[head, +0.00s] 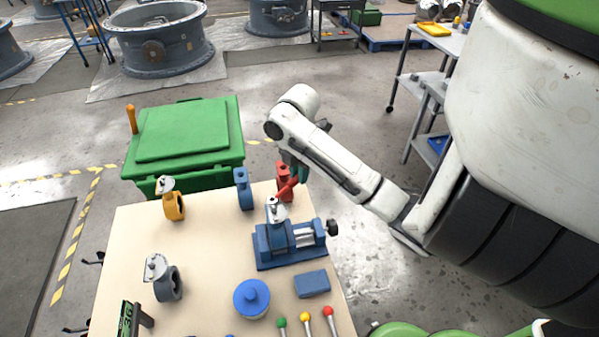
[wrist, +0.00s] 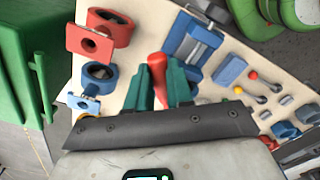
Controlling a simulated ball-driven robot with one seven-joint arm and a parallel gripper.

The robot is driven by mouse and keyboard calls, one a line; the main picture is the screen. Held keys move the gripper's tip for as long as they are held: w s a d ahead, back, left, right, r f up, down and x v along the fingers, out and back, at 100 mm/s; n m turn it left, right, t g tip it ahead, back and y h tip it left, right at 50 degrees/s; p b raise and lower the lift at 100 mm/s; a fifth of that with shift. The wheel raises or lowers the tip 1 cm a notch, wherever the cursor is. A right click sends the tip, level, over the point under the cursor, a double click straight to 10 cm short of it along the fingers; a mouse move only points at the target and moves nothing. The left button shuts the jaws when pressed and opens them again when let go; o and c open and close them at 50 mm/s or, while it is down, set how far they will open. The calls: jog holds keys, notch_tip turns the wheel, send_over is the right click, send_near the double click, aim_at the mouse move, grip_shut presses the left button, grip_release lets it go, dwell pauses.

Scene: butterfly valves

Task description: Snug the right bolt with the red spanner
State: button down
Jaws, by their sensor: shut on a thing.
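My gripper (head: 300,175) is at the far right part of the bench, above and behind the blue vice. Its green fingers (wrist: 161,82) are shut on a red handle (wrist: 157,66), which looks like the red spanner. In the head view the red spanner (head: 287,190) slants down left from the fingers toward the top of the valve (head: 274,212) in the vice (head: 290,254). I cannot tell whether its end touches the valve. The vice also shows in the wrist view (wrist: 196,45). The bolts are too small or hidden to tell apart.
A red valve (head: 284,172) and a blue valve (head: 243,189) stand at the bench's back edge, close to my gripper. Yellow (head: 174,206) and grey (head: 166,284) valves stand left. A blue block (head: 312,284), round blue pot (head: 251,299) and ball-ended rods (head: 305,317) lie in front.

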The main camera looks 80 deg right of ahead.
jog(key=shift+w+d+n+b, duration=0.25)
jog(key=shift+w+n+b, duration=0.2)
jog(key=shift+w+n, duration=0.45)
jog(key=shift+w+d+n+b, duration=0.2)
jog(key=shift+w+n+b, duration=0.25)
jog(key=shift+w+n, duration=0.4)
jog(key=shift+w+d+n+b, duration=0.25)
jog(key=shift+w+n+b, duration=0.2)
jog(key=shift+w+n, duration=0.45)
jog(key=shift+s+d+r+p, duration=0.1)
jog(key=shift+s+r+p, duration=0.05)
jog(key=shift+r+p, duration=0.4)
jog(key=shift+s+r+p, duration=0.1)
jog(key=shift+r+p, duration=0.2)
jog(key=shift+r, duration=0.3)
notch_tip(320, 180, up, 5)
jog(key=shift+f+p, duration=0.1)
jog(key=shift+p, duration=0.9)
